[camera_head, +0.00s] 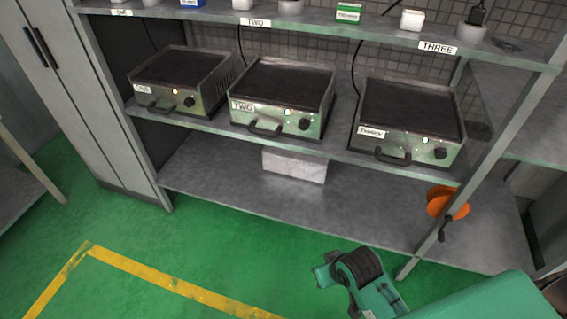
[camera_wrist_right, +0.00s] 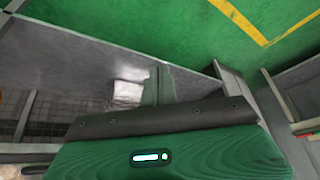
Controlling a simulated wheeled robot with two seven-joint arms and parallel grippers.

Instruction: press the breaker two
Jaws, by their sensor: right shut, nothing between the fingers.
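The upper shelf edge carries the labels ONE, TWO (camera_head: 256,23) and THREE (camera_head: 438,48). Near the TWO label stand a small white box (camera_head: 243,4) and a grey round socket (camera_head: 290,7), both cut off by the top of the head view. I cannot tell for sure which part is breaker two. The hot plate marked TWO (camera_head: 283,88) is in the middle of the shelf below. My right gripper (camera_head: 324,275) is low in front of the shelving, shut and empty, well away from the upper shelf. It also shows in the right wrist view (camera_wrist_right: 158,85). My left gripper is out of view.
Hot plates ONE (camera_head: 180,77) and THREE (camera_head: 411,112) flank the middle one. A small green box (camera_head: 349,12) and another white box (camera_head: 411,20) stand on the upper shelf. An orange round part (camera_head: 447,203) is by the right post. The green floor (camera_head: 190,235) in front is clear.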

